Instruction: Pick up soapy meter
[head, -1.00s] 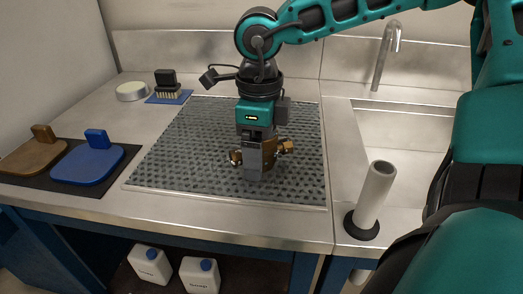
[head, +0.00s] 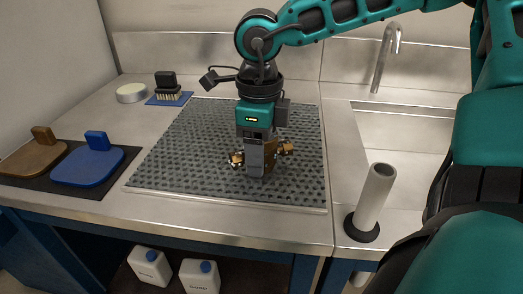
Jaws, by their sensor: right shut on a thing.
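The meter (head: 286,149) is a brassy metal body with a fitting out to each side, the left one (head: 236,159) showing beside the fingers. It is at the middle right of the grey perforated mat (head: 180,150). My right gripper (head: 257,165) comes down from above and is shut on the meter. The fingers hide most of the meter's middle, and I cannot tell whether its underside touches the mat. No soap can be made out on it. My left gripper is not in view.
A brown paddle (head: 35,157) and a blue paddle (head: 88,166) lie on a dark mat at the left. A black brush (head: 166,80) and a round white dish (head: 131,93) stand at the back.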

